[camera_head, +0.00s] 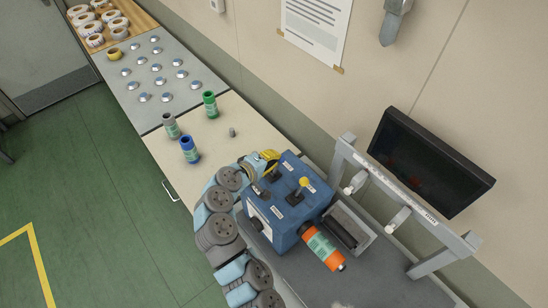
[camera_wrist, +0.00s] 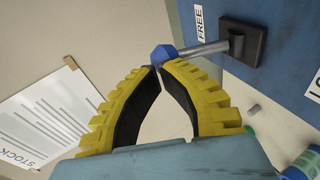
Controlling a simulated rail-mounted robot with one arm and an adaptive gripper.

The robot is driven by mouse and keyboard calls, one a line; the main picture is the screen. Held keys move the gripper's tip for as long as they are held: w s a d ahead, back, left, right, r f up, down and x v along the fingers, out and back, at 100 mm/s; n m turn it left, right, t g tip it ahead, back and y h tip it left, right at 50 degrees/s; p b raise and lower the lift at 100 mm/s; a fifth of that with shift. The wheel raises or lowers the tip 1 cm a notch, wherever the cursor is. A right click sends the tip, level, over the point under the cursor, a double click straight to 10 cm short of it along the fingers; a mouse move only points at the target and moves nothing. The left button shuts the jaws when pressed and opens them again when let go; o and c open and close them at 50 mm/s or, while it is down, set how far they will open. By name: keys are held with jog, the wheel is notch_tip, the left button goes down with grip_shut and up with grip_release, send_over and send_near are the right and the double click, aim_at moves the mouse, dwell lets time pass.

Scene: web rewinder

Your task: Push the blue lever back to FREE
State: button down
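The blue lever's knob (camera_wrist: 163,54) shows in the wrist view at the end of a metal rod, which runs right to a black pivot block (camera_wrist: 244,42) on the blue machine face (camera_wrist: 290,60). A FREE label (camera_wrist: 203,22) sits just above the rod. My gripper (camera_wrist: 155,69) has yellow fingers with black pads; the tips meet, with an empty gap behind them. The knob is right at the fingertips, not between them; contact is hard to tell. In the head view my gripper (camera_head: 268,156) is at the far side of the blue machine box (camera_head: 262,208), and I cannot make out the blue lever.
The box top carries a yellow-knobbed lever (camera_head: 303,182). An orange-ended spool (camera_head: 322,246) sits at its right. A grey frame (camera_head: 400,200) and dark screen (camera_head: 430,160) stand further right. Green (camera_head: 210,104), blue (camera_head: 189,149) and grey (camera_head: 170,126) spools stand on the counter.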

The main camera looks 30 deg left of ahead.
jog(key=shift+s, duration=0.15)
jog(key=b+v, duration=0.2)
jog(key=v, duration=1.1)
jog(key=shift+s, duration=0.4)
jog(key=shift+a, duration=0.1)
